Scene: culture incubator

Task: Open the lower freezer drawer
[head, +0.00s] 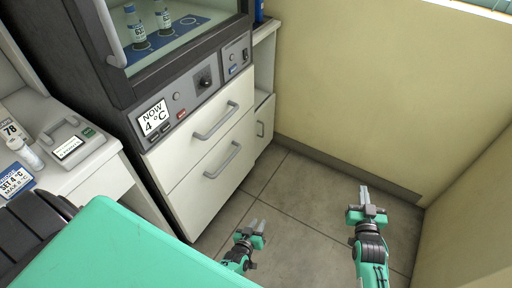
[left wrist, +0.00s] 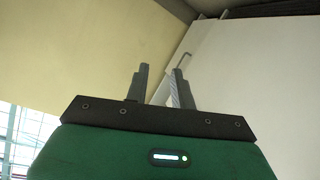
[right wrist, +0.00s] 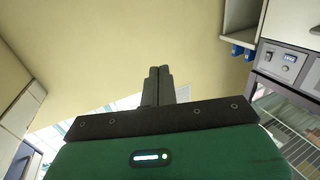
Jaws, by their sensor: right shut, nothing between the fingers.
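The lower freezer drawer (head: 212,190) has a white front with a grey bar handle (head: 223,161), and looks closed, flush with the upper drawer (head: 190,140) above it. My left gripper (head: 257,223) is open and empty, low over the floor to the right of the lower drawer in the head view, apart from its handle. The left wrist view shows its two spread fingers (left wrist: 160,85) against the wall and a white panel. My right gripper (head: 364,189) is farther right, also apart from the drawers. Its fingers are together and empty in the right wrist view (right wrist: 158,72).
Above the drawers are a control panel with a "NOW 4 °C" display (head: 154,118) and a glass-fronted chamber with bottles (head: 135,26). A white counter (head: 95,165) is at the left. A yellow wall (head: 370,90) bounds the right. Tiled floor (head: 300,195) before the drawers is clear.

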